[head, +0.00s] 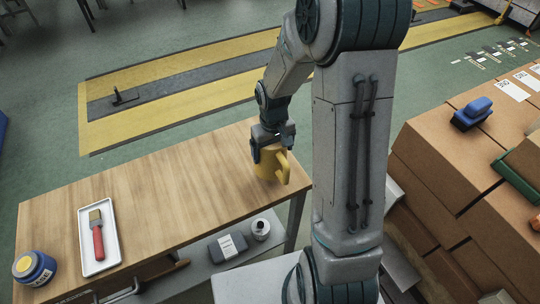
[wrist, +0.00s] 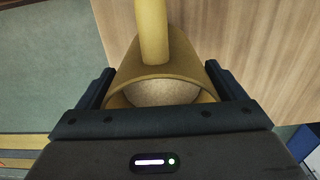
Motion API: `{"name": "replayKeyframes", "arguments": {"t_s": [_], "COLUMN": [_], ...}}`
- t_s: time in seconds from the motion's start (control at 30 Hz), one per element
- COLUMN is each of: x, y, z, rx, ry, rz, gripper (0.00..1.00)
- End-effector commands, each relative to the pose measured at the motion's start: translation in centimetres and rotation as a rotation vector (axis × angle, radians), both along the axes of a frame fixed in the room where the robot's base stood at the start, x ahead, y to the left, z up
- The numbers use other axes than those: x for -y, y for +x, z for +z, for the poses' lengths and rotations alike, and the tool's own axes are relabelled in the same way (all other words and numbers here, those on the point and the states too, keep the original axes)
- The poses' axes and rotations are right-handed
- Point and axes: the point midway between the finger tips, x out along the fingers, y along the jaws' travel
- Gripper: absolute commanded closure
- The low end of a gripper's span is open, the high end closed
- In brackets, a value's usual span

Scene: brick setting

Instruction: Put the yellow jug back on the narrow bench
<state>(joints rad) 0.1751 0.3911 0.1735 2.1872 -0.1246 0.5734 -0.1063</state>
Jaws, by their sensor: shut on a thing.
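The yellow jug (head: 268,167) is in my gripper (head: 270,145), at the right end of the wooden-topped bench (head: 165,200). My gripper points down and is shut on the jug. In the wrist view the jug (wrist: 185,75) sits between the two dark fingers, with its handle towards the top of the picture and its round opening facing the camera. Wood shows to its right and green floor to its left, so it is close to the bench's edge. I cannot tell whether its base touches the wood.
A white tray (head: 111,260) with a red-handled brush (head: 97,235) and a blue jar (head: 35,267) are at the bench's left end. The middle of the top is clear. Cardboard boxes (head: 440,165) with a blue brush (head: 471,113) stand at the right.

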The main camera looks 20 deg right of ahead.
Motion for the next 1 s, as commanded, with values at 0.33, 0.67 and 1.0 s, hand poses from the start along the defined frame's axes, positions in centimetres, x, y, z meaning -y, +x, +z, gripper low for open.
{"name": "replayKeyframes", "arguments": {"t_s": [0.33,0.67,1.0], "x": [-0.8,-0.7,-0.7], "y": [0.4,0.5,0.5], "z": [-2.8,-4.6,-4.8], "rx": [-0.004,0.001,0.001], "ry": [0.0,0.0,0.0], "rz": [0.0,-0.001,-0.001], "gripper": [0.36,0.36,0.0]}}
